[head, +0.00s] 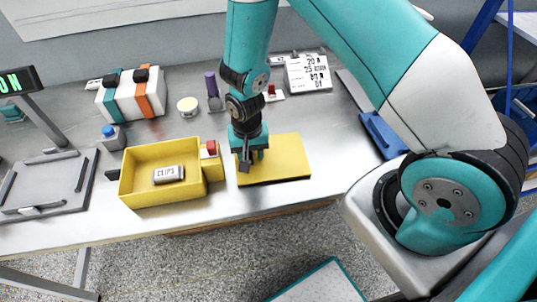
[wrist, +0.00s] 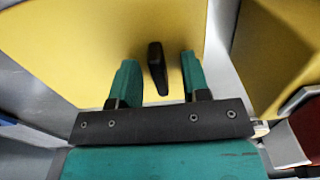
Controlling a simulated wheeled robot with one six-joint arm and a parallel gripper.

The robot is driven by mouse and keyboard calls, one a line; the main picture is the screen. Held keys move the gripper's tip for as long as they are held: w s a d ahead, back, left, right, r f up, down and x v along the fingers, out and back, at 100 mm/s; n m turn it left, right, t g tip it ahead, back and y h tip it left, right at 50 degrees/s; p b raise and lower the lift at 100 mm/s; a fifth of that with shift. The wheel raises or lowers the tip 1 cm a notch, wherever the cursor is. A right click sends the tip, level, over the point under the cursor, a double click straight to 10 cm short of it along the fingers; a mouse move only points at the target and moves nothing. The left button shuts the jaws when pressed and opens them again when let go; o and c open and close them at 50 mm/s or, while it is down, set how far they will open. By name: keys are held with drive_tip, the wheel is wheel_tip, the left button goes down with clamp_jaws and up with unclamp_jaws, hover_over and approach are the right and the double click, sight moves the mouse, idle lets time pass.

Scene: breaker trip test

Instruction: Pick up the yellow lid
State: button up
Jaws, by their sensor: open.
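The yellow lid (head: 290,158) is a flat panel lying on the grey bench, just right of the yellow box. It fills the upper left of the wrist view (wrist: 70,50), with a dark handle (wrist: 156,68) standing on it. My gripper (head: 249,164) is over the lid's left part and hides some of it in the head view. In the wrist view my gripper (wrist: 158,75) has its two teal fingers apart, one on each side of the handle. A gap shows between the handle and each finger. I cannot tell how far down the fingers reach.
The open yellow box (head: 135,187) holds a block marked CLIPS (head: 168,174). A red-topped switch (head: 211,149) is at its right side. A purple-handled tool (head: 212,90), a striped breaker unit (head: 131,94) and a calendar-like card (head: 308,73) stand behind.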

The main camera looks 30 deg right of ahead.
clamp_jaws()
